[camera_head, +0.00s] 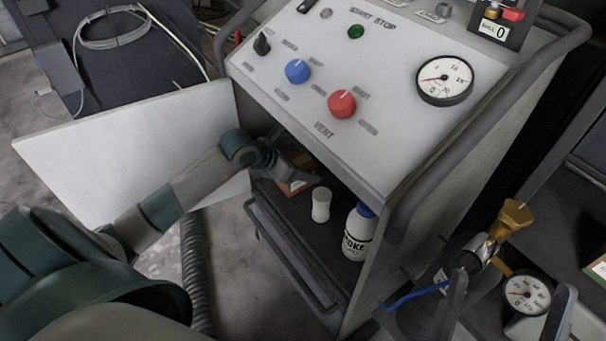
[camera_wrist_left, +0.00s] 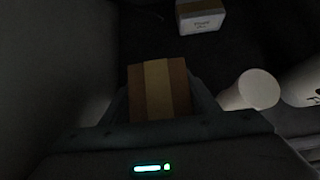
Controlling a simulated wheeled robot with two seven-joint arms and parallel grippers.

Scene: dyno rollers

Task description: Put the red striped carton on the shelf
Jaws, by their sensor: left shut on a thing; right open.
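The red striped carton (camera_wrist_left: 158,90) shows in the left wrist view as a reddish-brown box with a tan stripe, between the fingers of my left gripper (camera_wrist_left: 158,105). In the head view my left gripper (camera_head: 285,168) reaches into the open cabinet, shut on the carton (camera_head: 296,187), which is mostly hidden by the hand. The dark shelf (camera_head: 297,224) lies below it; I cannot tell whether the carton touches it. My right gripper (camera_head: 508,290) is at the lower right, with its two grey fingers apart, open.
A white cup (camera_head: 321,205) and a white bottle with a blue cap (camera_head: 358,232) stand on the shelf, right of the carton. A white labelled box (camera_wrist_left: 201,16) sits deeper inside. The open white door (camera_head: 120,150) is left of my arm. A gauge (camera_head: 527,293) is near my right gripper.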

